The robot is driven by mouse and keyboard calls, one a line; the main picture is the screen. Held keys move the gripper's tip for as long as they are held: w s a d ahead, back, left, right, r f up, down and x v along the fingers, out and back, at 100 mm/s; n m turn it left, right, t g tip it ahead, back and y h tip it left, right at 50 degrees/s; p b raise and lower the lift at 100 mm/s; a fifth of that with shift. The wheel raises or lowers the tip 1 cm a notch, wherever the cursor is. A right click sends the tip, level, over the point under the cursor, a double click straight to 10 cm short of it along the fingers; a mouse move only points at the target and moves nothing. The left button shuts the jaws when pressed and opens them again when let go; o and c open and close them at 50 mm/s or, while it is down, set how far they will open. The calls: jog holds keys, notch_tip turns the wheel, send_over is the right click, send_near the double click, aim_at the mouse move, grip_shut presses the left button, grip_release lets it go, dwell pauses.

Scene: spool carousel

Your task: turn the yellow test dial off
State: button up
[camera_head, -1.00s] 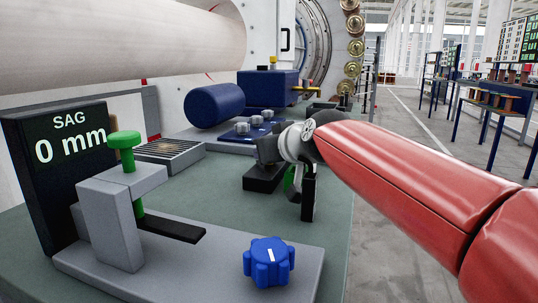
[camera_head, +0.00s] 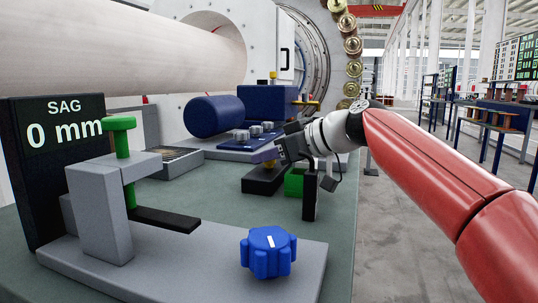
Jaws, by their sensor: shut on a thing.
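No yellow dial shows clearly. A small yellow piece (camera_head: 273,75) stands on top of the dark blue box at the back; I cannot tell if it is the test dial. My gripper (camera_head: 264,154) is over the middle of the green bench, left of my wrist, in front of the blue panel with grey knobs (camera_head: 256,130). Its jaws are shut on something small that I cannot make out. A large blue dial (camera_head: 268,252) with a white pointer line sits on the grey base in front, apart from my gripper.
A black display (camera_head: 58,150) reads SAG 0 mm at left, beside a grey clamp (camera_head: 100,205) with a green screw (camera_head: 119,123). A green block (camera_head: 294,182) and a black upright (camera_head: 310,196) stand below my wrist. A blue cylinder (camera_head: 213,110) lies behind.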

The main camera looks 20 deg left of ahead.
jog(key=shift+f, duration=0.1)
dwell(0.3)
jog(key=o, duration=1)
jog(key=b+v, duration=0.1)
jog(key=v, duration=0.6)
jog(key=shift+d+r, duration=0.25)
jog(key=shift+d, duration=0.05)
